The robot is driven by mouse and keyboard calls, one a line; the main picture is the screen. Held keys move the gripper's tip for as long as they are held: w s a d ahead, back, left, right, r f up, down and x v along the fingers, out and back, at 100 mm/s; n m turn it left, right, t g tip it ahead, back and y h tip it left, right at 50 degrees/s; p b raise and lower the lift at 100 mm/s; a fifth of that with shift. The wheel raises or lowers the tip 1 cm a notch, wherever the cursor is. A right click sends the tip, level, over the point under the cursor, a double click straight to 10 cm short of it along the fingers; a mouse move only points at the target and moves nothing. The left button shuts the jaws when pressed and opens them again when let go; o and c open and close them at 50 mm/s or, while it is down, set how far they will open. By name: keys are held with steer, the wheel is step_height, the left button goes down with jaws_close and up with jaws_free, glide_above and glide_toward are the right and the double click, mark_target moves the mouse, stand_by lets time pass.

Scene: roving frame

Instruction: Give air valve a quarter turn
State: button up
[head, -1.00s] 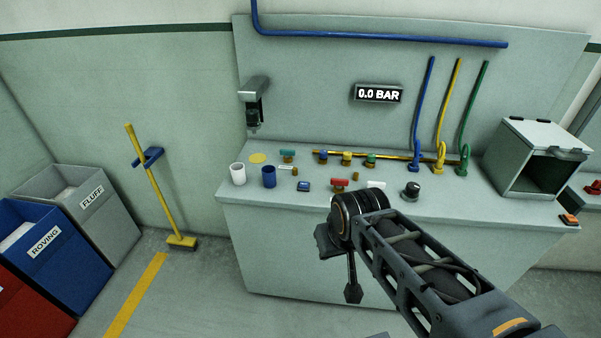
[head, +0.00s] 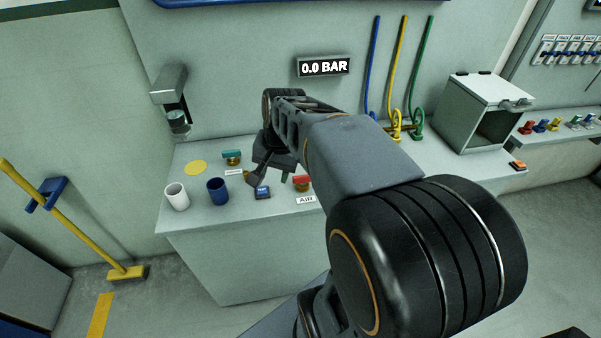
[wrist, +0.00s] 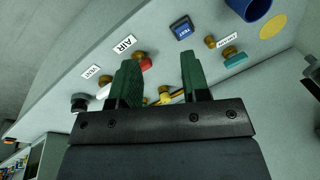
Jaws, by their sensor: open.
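The air valve (head: 302,182) has a red handle on a brass body. It stands on the bench behind a white AIR label (head: 306,199). In the wrist view the red handle (wrist: 147,64) shows just beside my left finger, which partly covers the valve. My gripper (head: 268,172) is over the bench, close to the left of the valve in the head view. Its green-padded fingers (wrist: 160,70) are apart with nothing between the tips; I cannot tell whether the left finger touches the valve. The pressure display (head: 324,67) reads 0.0 BAR.
A teal-handled valve (head: 231,157), a blue block (head: 262,192), a blue cup (head: 217,190) and a white cup (head: 176,196) stand nearby. A black knob (wrist: 79,102) is near the VENT label (wrist: 91,72). An open-fronted box (head: 487,110) stands right. My arm hides much of the bench.

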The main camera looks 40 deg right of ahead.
steer(key=w+d+m+y, duration=0.1)
steer(key=w+d+m, duration=0.2)
steer(key=d+m, duration=0.4)
steer(key=m+y, duration=0.2)
steer(key=m, duration=0.4)
glide_toward(304, 176)
steer(key=shift+m, duration=0.3)
steer(key=x, duration=1)
steer(key=shift+w+b, duration=0.1)
steer(key=shift+b, duration=0.2)
jaws_close()
